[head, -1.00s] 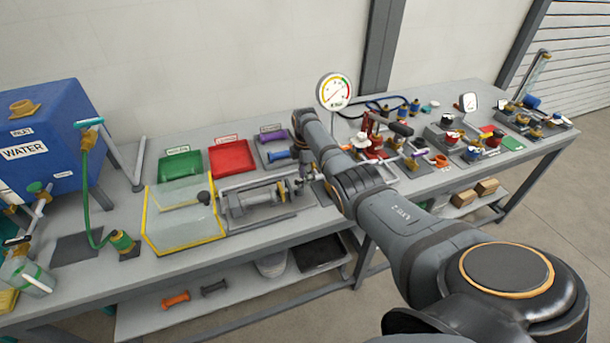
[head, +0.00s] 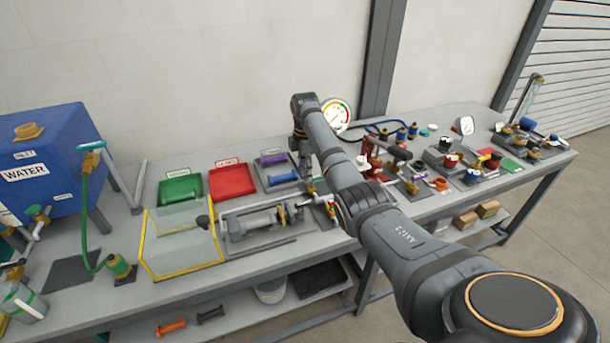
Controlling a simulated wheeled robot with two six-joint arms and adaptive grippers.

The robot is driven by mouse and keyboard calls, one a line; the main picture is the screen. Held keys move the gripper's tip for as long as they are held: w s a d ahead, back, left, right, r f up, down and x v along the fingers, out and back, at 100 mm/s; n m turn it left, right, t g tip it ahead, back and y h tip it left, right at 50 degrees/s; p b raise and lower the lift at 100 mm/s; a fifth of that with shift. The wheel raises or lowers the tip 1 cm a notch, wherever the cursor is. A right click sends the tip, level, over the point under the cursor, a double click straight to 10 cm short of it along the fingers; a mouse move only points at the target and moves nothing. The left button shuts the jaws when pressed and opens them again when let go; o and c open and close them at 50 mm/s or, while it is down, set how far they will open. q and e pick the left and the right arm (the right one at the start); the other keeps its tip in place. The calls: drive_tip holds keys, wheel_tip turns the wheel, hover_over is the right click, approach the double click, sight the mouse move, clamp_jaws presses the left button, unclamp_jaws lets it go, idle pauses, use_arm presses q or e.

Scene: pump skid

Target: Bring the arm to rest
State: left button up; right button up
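My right arm comes in from the lower right and reaches up over the bench. Its wrist bends down at the far end. My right gripper (head: 309,185) is small and partly hidden beside the arm, above the bench just right of the grey shaft assembly. I cannot make out its fingers or whether it holds anything. My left arm and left gripper are out of view.
The grey bench (head: 200,284) carries a blue water tank (head: 48,160), a clear yellow-edged guard (head: 180,240), green (head: 181,189) and red (head: 232,181) trays. A pressure gauge (head: 337,114) stands behind my arm. Valves and fittings crowd the bench's right side.

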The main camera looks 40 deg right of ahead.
drive_tip(key=shift+f, duration=0.1)
drive_tip(key=s+a+f+m, duration=0.2)
drive_tip(key=s+f, duration=0.1)
drive_tip(key=f, duration=0.2)
drive_tip(key=s+a+f+m+t+h, duration=0.1)
drive_tip(key=s+a+f, duration=0.2)
drive_tip(key=s+f, duration=0.1)
drive_tip(key=s+a+f+m, duration=0.2)
drive_tip(key=s+f, duration=0.1)
drive_tip(key=f, duration=0.3)
drive_tip(key=shift+s+a+m+h, duration=0.2)
drive_tip(key=shift+a+m+h, duration=0.1)
drive_tip(key=s+a+r+m+t, duration=0.1)
drive_tip(key=s+a+m, duration=0.3)
drive_tip(key=s, duration=0.7)
drive_tip(key=s+a+r+m+t, duration=0.15)
drive_tip(key=s+a+m, duration=0.35)
drive_tip(key=s, duration=0.5)
drive_tip(key=s+d+f+g, duration=0.1)
drive_tip(key=d+f, duration=0.1)
drive_tip(key=f, duration=1.1)
drive_tip(key=s+d+f, duration=0.1)
drive_tip(key=s+f, duration=0.1)
drive_tip(key=f, duration=1.2)
drive_tip(key=s+d+f+g, duration=0.1)
drive_tip(key=s+f, duration=1.5)
drive_tip(key=s, duration=0.2)
drive_tip(key=shift+y, duration=0.4)
